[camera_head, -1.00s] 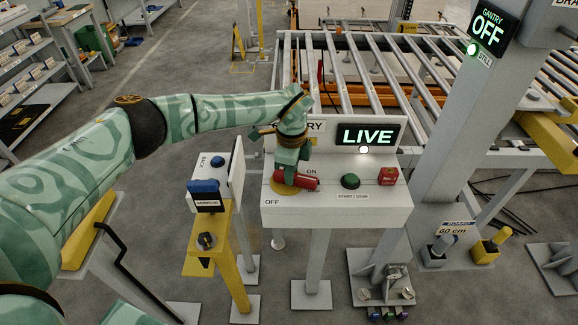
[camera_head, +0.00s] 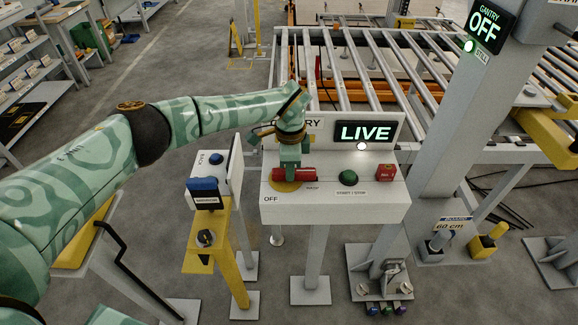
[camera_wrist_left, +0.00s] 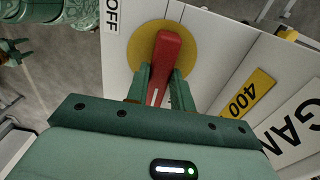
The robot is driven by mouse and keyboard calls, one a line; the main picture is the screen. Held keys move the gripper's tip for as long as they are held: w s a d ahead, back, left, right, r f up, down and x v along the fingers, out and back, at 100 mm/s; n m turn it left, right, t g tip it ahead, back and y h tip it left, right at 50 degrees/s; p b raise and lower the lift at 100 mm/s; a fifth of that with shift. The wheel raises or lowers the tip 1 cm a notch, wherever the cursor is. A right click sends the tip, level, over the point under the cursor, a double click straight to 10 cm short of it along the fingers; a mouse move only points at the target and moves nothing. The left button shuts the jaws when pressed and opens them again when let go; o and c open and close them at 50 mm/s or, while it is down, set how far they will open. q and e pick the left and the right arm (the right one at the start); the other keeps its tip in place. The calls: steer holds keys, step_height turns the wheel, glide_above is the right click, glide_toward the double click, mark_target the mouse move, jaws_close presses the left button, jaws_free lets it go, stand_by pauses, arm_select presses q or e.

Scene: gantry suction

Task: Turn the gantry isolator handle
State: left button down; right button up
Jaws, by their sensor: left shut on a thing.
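The isolator handle (camera_head: 298,174) is a red bar on a yellow round plate (camera_head: 283,187), set in the top of a white control box (camera_head: 335,209). In the head view it points right, nearly level. My left gripper (camera_head: 290,173) comes down over its left part and is shut on it. In the left wrist view the red handle (camera_wrist_left: 168,60) lies between the two green fingers (camera_wrist_left: 158,85). The OFF label (camera_head: 271,199) shows at the box's front left; the ON label is hidden. A display (camera_head: 366,133) on the box reads LIVE.
A green button (camera_head: 348,178) and a red block (camera_head: 386,172) sit right of the handle. A small stand with a blue button (camera_head: 203,184) is close on the left. A grey post with a GANTRY OFF sign (camera_head: 487,27) rises at right; a roller conveyor (camera_head: 345,75) lies behind.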

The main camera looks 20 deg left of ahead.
arm_select(q)
steer(key=shift+w+r, duration=0.1)
steer(key=shift+r, duration=0.05)
steer(key=c, duration=1.2)
jaws_free()
step_height(320, 180, up, 16)
